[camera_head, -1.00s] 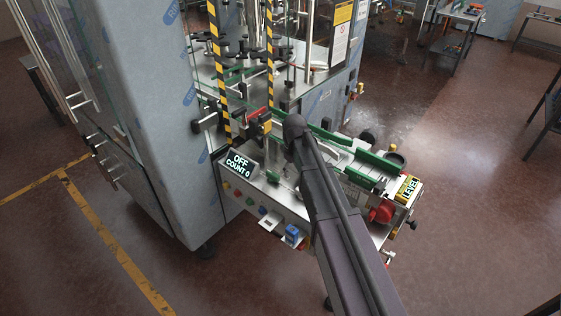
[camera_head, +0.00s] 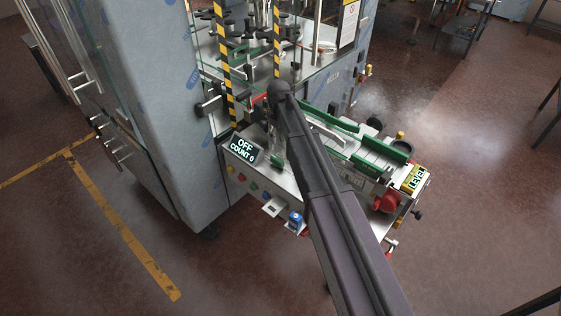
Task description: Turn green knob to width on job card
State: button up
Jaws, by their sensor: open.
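A small round green control (camera_head: 253,186) sits in the row of coloured controls on the machine's front panel, below the display (camera_head: 241,148) that reads OFF, COUNT 0. I cannot tell whether it is the green knob, or which way it points. A small white piece (camera_head: 272,207) sticks out below that row; no writing is legible, so I cannot tell whether it is the job card. My arm (camera_head: 335,215) reaches up from the bottom, and its dark elbow (camera_head: 281,91) is over the machine. My gripper is not distinguishable; the arm hides the area behind it.
Green guide rails (camera_head: 380,147) run along the conveyor. A red knob (camera_head: 387,202), a yellow LEVEL sign (camera_head: 414,179) and a blue item (camera_head: 295,219) are at its front side. A grey cabinet (camera_head: 170,110) stands left.

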aim_at(279, 159)
jog(key=shift+f+b, duration=6.45)
jog(key=shift+f, duration=0.15)
jog(key=shift+d, duration=0.1)
grip_shut()
